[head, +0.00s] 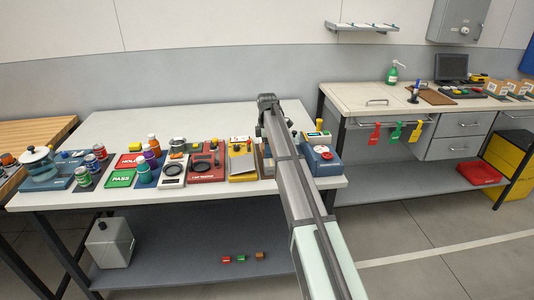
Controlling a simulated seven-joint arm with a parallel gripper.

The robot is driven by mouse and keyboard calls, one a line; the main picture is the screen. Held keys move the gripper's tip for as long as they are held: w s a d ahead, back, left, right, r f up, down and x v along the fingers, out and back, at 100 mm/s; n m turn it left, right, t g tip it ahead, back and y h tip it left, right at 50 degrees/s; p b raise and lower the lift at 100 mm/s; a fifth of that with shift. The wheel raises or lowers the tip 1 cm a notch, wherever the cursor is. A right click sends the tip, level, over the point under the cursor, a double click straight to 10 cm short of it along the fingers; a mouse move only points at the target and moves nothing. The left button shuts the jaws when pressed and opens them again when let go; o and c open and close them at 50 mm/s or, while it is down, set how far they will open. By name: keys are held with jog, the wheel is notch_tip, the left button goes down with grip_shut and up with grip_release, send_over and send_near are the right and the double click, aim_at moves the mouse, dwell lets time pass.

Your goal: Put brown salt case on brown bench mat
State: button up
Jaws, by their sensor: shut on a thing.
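My arm rises from the bottom right and crosses the front of the white table (110,128). My gripper and whatever is in it do not show, as the arm's own links cover that area. A small brown block (260,255) lies on the table's lower shelf beside a red one and a green one. It is too small to tell whether it is the brown salt case. A flat brown board (437,97) lies on the right-hand bench and may be the brown bench mat; I cannot tell for sure.
Bottles, trays, red and green signs and a blue device (322,160) crowd the white table's front edge. Its back half is clear. A grey canister (110,245) stands on the lower shelf.

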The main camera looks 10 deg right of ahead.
jog(key=shift+f, duration=1.05)
jog(key=o, duration=1.1)
jog(key=shift+f, duration=0.1)
notch_tip(320, 180, up, 12)
jog(key=shift+r, duration=0.15)
